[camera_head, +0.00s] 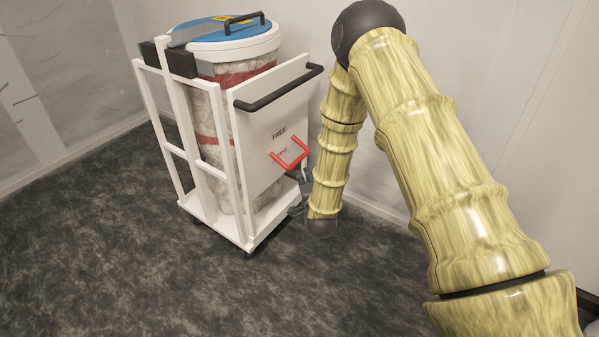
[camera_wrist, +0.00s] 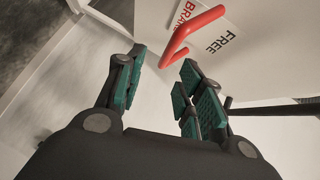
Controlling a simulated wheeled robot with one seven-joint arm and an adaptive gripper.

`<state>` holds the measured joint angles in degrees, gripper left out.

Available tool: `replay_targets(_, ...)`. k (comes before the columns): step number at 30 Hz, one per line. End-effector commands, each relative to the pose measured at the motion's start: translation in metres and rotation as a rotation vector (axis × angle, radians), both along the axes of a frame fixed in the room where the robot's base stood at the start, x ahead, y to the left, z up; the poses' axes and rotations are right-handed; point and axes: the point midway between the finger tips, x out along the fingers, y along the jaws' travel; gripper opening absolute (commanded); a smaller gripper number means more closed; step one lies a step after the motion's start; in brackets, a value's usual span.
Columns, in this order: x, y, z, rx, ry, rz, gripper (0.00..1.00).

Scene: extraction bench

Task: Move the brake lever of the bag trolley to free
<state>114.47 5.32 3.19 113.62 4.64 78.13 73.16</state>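The bag trolley (camera_head: 243,212) is a white frame with a side panel (camera_head: 262,122). The red brake lever (camera_head: 292,158) is a U-shaped bar on that panel, below the word FREE. In the wrist view the lever (camera_wrist: 190,33) shows beside the labels FREE and BRAKE, the latter in red and partly cut off. My gripper (camera_wrist: 163,72) is open, with green-padded fingers apart. The lever's near end appears between or just beyond the fingertips; I cannot tell whether they touch. In the head view my gripper (camera_head: 299,199) is low beside the panel, partly hidden by my arm.
A clear bag-lined drum with red bands and a blue-topped lid (camera_head: 225,30) stands in the trolley. A black push handle (camera_head: 278,88) crosses the panel's top. A wall (camera_head: 375,195) is close behind my forearm. The dark floor (camera_head: 110,260) is clear at left and front.

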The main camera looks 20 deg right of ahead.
Motion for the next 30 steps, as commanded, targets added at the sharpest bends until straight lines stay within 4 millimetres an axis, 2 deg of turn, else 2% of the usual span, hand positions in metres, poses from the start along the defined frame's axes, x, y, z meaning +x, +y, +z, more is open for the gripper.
replay_targets(11, 0.03, -0.004, 0.005, 0.054, -0.072, -0.018, 0.37)
replay_targets(24, 0.096, -0.013, -0.005, 0.053, -0.071, -0.018, 0.37)
replay_targets(30, 0.116, -0.016, -0.008, 0.053, -0.07, -0.018, 0.37)
